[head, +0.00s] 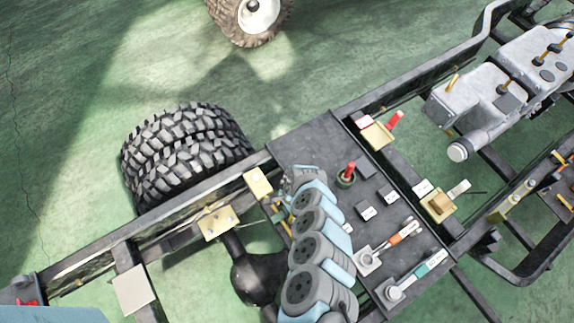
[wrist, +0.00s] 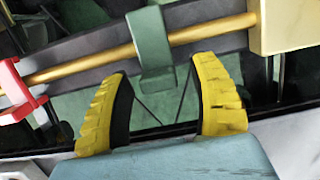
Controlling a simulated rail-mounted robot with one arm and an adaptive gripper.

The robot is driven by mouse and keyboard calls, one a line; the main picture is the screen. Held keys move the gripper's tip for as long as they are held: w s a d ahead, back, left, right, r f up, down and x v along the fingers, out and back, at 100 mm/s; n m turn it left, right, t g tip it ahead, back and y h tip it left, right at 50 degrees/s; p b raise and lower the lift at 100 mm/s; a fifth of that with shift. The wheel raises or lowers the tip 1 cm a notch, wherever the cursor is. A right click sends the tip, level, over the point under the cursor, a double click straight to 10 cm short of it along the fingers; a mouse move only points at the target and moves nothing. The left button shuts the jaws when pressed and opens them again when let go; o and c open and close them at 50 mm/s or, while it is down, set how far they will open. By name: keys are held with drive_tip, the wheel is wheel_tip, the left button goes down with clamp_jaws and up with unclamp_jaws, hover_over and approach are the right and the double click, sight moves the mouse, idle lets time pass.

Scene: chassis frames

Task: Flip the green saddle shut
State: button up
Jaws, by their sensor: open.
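The green saddle (wrist: 150,38) is in the upper middle of the wrist view. It is a band crossing a gold rod (wrist: 90,62), with its lower end below the rod. I cannot tell whether its far side is raised or closed. My gripper (wrist: 160,68) is open, its two yellow ribbed fingers spread left and right of the saddle's lower end. Nothing is held between them, and no clear contact shows. In the head view my arm reaches up from the bottom centre to the frame rail; I cannot make out the saddle there.
In the wrist view, a red clamp (wrist: 18,92) sits at the rod's left and a pale yellow block (wrist: 288,25) at its right. In the head view, a dark plate (head: 310,145) right of my arm carries levers and small blocks. A tyre (head: 185,155) stands left.

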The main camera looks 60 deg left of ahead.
sight(286, 210)
drive_tip(key=r, duration=0.3)
drive_tip(key=w+r, duration=0.1)
drive_tip(key=r, duration=0.1)
idle(0.3)
drive_tip(key=shift+s+r, duration=0.15)
drive_tip(key=shift+r, duration=0.2)
drive_tip(key=shift+r, duration=0.1)
drive_tip(key=shift+w+r, duration=0.3)
drive_tip(key=shift+r, duration=0.25)
drive_tip(key=shift+w+a+r, duration=0.1)
idle(0.7)
